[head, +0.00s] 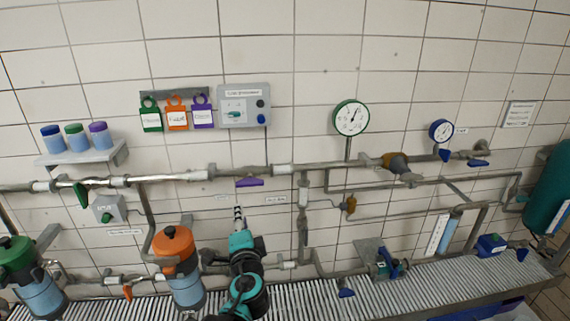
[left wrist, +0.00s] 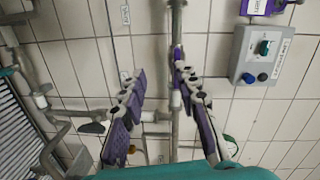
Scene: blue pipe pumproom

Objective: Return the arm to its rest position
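My left arm (head: 245,275), teal and black, comes up from the bottom middle of the head view. Its gripper (head: 238,213) points up toward the wall, just below the purple valve handle (head: 249,182) on the main pipe. In the left wrist view the two purple-padded fingers of the left gripper (left wrist: 160,72) stand apart with nothing held between them. A grey pipe (left wrist: 176,45) shows behind the gap; I cannot tell how far away it is. My right gripper is in neither view.
An orange-topped canister (head: 175,250) stands close left of my arm. The main pipe (head: 185,176) crosses the wall above. A grey switch box (head: 244,105) is higher up. A ribbed bench (head: 315,297) runs along the bottom. A blue-handled pump (head: 388,265) stands to the right.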

